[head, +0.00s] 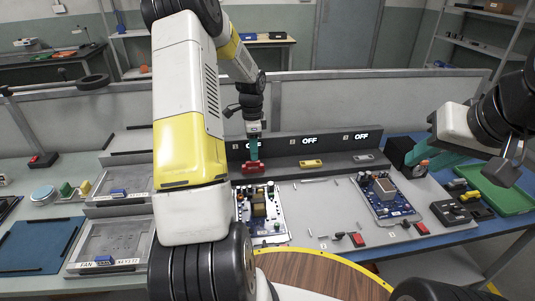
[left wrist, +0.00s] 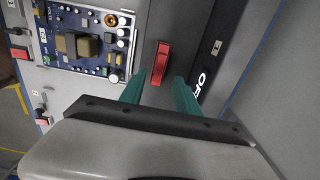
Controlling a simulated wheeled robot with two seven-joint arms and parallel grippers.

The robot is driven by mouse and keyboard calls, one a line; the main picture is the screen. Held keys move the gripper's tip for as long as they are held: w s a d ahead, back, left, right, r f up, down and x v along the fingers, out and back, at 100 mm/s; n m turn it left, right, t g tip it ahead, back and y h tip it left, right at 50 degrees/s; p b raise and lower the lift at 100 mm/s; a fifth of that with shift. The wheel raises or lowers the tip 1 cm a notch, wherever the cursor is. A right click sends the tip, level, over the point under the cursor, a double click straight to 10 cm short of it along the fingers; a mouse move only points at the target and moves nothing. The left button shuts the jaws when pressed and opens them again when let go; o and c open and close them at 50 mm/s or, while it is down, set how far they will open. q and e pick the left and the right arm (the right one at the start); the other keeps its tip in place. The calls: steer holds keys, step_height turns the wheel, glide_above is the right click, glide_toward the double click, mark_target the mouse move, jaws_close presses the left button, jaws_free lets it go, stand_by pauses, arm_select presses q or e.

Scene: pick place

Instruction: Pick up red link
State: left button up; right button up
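The red link (head: 252,167) is a small red bar on the grey ledge at the back of the bench, in front of the left OFF sign. In the left wrist view the red link (left wrist: 161,63) lies ahead of the fingertips, between their lines. My left gripper (head: 252,150) is just above the link in the head view. In the left wrist view its two teal fingers (left wrist: 160,85) are apart with nothing between them. My right gripper (head: 424,157) is at the right by a black box; its teal fingers show, but their opening is unclear.
A yellow link (head: 311,163) and a grey link (head: 364,156) lie further right on the same ledge. Two circuit boards (head: 262,213) (head: 386,198) are on the bench in front. A green tray (head: 503,193) is at the right. A low grey partition (head: 330,95) stands behind the ledge.

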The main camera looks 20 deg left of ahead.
mark_target(253, 166)
arm_select(q)
steer(key=f, duration=0.4)
steer(key=shift+s+a+f, duration=0.15)
steer(key=shift+a+f, duration=0.05)
steer(key=shift+f, duration=0.1)
jaws_close()
